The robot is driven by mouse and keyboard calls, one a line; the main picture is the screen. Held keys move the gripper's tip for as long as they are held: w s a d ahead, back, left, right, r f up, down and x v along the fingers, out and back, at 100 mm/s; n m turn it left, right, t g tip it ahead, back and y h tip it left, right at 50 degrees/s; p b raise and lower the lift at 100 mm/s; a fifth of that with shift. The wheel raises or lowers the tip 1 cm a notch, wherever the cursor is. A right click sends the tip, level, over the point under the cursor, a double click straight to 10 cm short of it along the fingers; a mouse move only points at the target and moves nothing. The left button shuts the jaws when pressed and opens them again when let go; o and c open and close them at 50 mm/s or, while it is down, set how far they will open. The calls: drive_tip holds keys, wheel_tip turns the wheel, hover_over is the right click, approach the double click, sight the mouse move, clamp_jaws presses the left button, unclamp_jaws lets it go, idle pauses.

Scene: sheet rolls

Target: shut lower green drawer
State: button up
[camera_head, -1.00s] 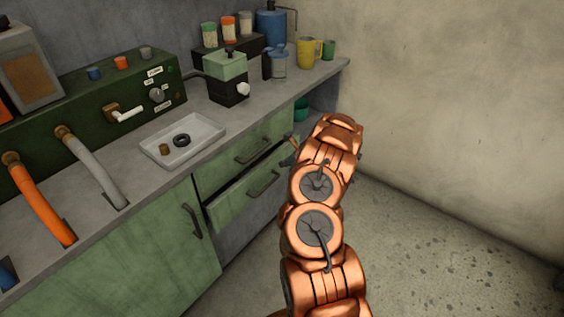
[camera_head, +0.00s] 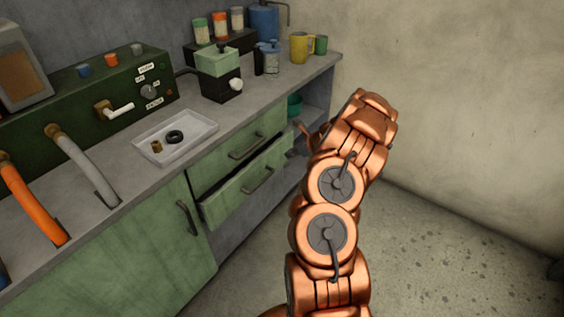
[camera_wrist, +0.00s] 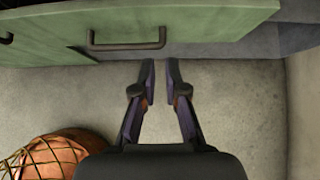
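The lower green drawer (camera_head: 231,201) stands partly pulled out below the closed upper green drawer (camera_head: 240,148) in the head view. Its dark inside shows as a strip over its front. In the wrist view, the green front with a dark bar handle (camera_wrist: 127,40), apparently the lower drawer, spans the top. My gripper (camera_wrist: 160,70) has its two fingertips a narrow gap apart, with floor visible between them. It is empty, just right of the handle and seemingly short of the front; contact is not clear. In the head view my arm hides most of the gripper.
A green cupboard door (camera_head: 120,250) is left of the drawers. An open shelf with a teal bowl (camera_head: 294,105) is right of them. The counter carries a white tray (camera_head: 165,146), a grinder (camera_head: 218,75) and mugs. Floor (camera_head: 450,240) is clear on the right, before the wall.

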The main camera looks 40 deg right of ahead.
drive_tip(key=o, duration=0.5)
drive_tip(key=f+n+b, duration=0.1)
drive_tip(key=b, duration=0.1)
drive_tip(key=f+b, duration=0.1)
drive_tip(key=f+n+y+b, duration=0.1)
drive_tip(key=b, duration=0.1)
drive_tip(key=shift+w+a+f+n+t+b, duration=0.3)
drive_tip(key=shift+w+f+t, duration=0.05)
drive_tip(key=shift+w+t, duration=0.05)
drive_tip(key=shift+c, duration=0.2)
drive_tip(key=n+t+y+b, duration=0.3)
drive_tip(key=n+y+b, duration=0.3)
drive_tip(key=n+b, duration=1.8)
approach(262, 182)
drive_tip(key=w+f+m+b, duration=0.2)
drive_tip(key=m+b, duration=0.3)
drive_tip(key=shift+a+r+b+x, duration=0.15)
drive_tip(key=shift+b+x, duration=0.4)
drive_tip(key=shift+x, duration=0.85)
drive_tip(key=shift+r+b+x, duration=0.15)
drive_tip(key=shift+b+x, duration=0.35)
drive_tip(key=shift+x, duration=0.9)
drive_tip(key=shift+a+r+b+x, duration=0.15)
drive_tip(key=shift+b+x, duration=0.4)
drive_tip(key=shift+x, duration=0.9)
drive_tip(key=shift+s, duration=0.1)
drive_tip(key=shift+d, duration=0.1)
clamp_jaws()
